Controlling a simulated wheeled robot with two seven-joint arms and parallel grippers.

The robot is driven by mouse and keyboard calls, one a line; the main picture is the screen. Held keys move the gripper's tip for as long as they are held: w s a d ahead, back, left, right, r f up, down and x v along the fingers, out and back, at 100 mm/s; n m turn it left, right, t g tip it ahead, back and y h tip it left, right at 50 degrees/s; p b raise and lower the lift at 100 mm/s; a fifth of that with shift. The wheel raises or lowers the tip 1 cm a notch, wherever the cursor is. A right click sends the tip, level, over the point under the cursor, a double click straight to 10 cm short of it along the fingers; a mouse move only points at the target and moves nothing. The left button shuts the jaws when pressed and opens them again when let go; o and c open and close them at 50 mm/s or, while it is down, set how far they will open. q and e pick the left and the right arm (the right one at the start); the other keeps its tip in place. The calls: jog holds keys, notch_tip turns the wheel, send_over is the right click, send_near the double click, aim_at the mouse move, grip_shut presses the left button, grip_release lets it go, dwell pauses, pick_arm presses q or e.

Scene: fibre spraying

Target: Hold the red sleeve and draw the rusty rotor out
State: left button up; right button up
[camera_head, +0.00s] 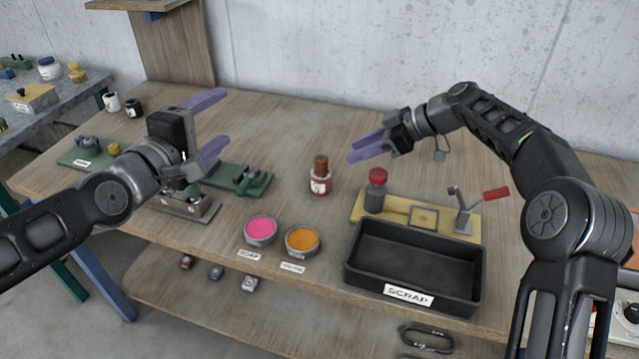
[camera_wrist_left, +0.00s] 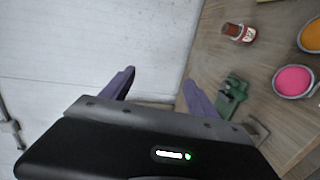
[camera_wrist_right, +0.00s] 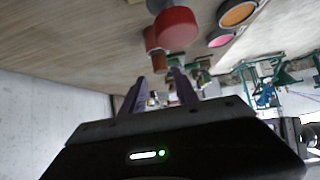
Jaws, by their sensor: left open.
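The red sleeve (camera_head: 320,187), with a pale label, stands upright on the wooden table. The rusty rotor (camera_head: 320,163) sticks out of its top. In the left wrist view the sleeve (camera_wrist_left: 249,35) and rotor (camera_wrist_left: 230,29) are at the upper right. In the right wrist view the rotor (camera_wrist_right: 160,63) shows just beyond the fingertips. My left gripper (camera_head: 218,122) is open and empty, above the table to the left of the sleeve. My right gripper (camera_head: 350,150) is open and empty, above and to the right of the sleeve. Neither touches it.
A black scrap tray (camera_head: 415,293) stands at the front right. Behind it is a yellow board (camera_head: 400,212) with a red-capped post (camera_head: 376,188) and a red-handled lever (camera_head: 495,193). Pink (camera_head: 261,229) and orange (camera_head: 303,240) dishes sit in front. Green fixtures (camera_head: 243,178) lie left.

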pick_arm(q)
jog(key=d+f+m+g, duration=0.3)
jog(key=d+f+m, duration=0.35)
jog(key=m, duration=0.55)
jog(key=m+g+y, duration=0.1)
jog(key=m+y, duration=0.5)
jog(key=m, duration=2.1)
send_near(321, 181)
jog(key=w+a+r, duration=0.2)
jog(key=a, duration=0.2)
jog(key=w+d+f+m, duration=0.1)
jog(key=f+m, duration=0.1)
jog(key=m, duration=0.1)
jog(key=w+d+f+m+t, duration=0.1)
jog(key=f+m, duration=0.1)
jog(key=m, duration=0.1)
jog(key=w+d+f+m, duration=0.1)
jog(key=w+m, duration=0.1)
jog(key=m, duration=0.1)
jog(key=shift+d+f+m+t, duration=0.1)
jog(key=shift+f+m+t, duration=0.2)
jog(key=shift+f+t, duration=0.1)
jog(key=shift+w+d+f+m, duration=0.25)
jog(key=shift+f+m, duration=0.1)
jog(key=shift+m, duration=0.25)
jog(key=shift+x, duration=3.85)
